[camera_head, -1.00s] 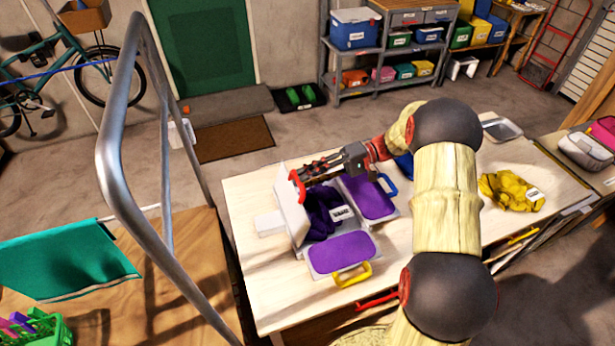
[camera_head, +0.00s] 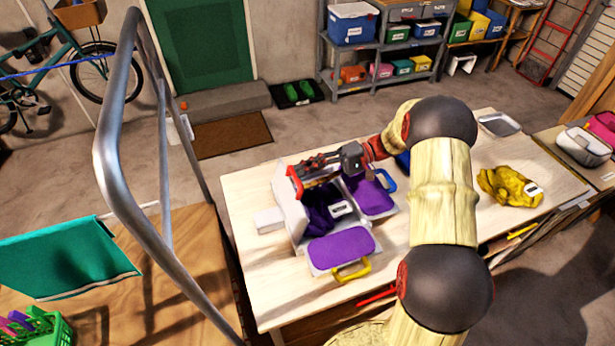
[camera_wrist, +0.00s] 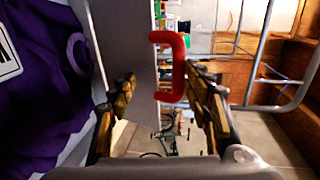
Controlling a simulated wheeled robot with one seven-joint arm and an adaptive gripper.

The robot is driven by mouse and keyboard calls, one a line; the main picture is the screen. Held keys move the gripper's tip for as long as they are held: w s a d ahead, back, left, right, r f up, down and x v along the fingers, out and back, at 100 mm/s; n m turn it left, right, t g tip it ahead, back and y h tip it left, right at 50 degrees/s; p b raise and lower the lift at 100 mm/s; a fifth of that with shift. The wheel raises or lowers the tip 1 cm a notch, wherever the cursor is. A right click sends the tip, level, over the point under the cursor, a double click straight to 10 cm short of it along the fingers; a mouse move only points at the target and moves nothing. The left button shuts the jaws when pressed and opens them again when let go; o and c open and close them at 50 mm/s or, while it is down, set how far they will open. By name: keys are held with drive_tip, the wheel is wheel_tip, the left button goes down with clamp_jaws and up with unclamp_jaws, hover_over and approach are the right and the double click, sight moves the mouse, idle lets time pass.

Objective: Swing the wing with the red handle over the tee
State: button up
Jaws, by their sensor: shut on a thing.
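The wing with the red handle is a white panel (camera_head: 285,203) standing steeply up at the left of the folding board. Its red handle (camera_wrist: 181,68) shows in the wrist view between my fingers. My gripper (camera_head: 300,174) is shut on this handle at the wing's top edge. The dark purple tee (camera_head: 320,212) lies crumpled in the middle of the board, with a white label. In the wrist view the tee (camera_wrist: 40,90) fills the left side. The wing with the blue handle (camera_head: 370,196) and the wing with the yellow handle (camera_head: 340,247) have purple faces and lie outward.
A small white block (camera_head: 268,220) lies left of the board on the wooden table (camera_head: 262,285). A yellow crumpled cloth (camera_head: 508,186) and a grey tray (camera_head: 499,124) are at the right. A metal rail (camera_head: 117,150) stands at the left.

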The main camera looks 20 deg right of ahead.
drive_tip(key=shift+s+f, duration=0.15)
drive_tip(key=shift+f, duration=0.25)
drive_tip(key=d+r, duration=0.1)
drive_tip(key=d, duration=0.3)
drive_tip(key=d+r, duration=0.1)
drive_tip(key=d, duration=0.3)
drive_tip(key=d+r, duration=0.1)
drive_tip(key=d, duration=0.3)
drive_tip(key=shift+c, duration=1)
drive_tip(key=shift+w, duration=0.2)
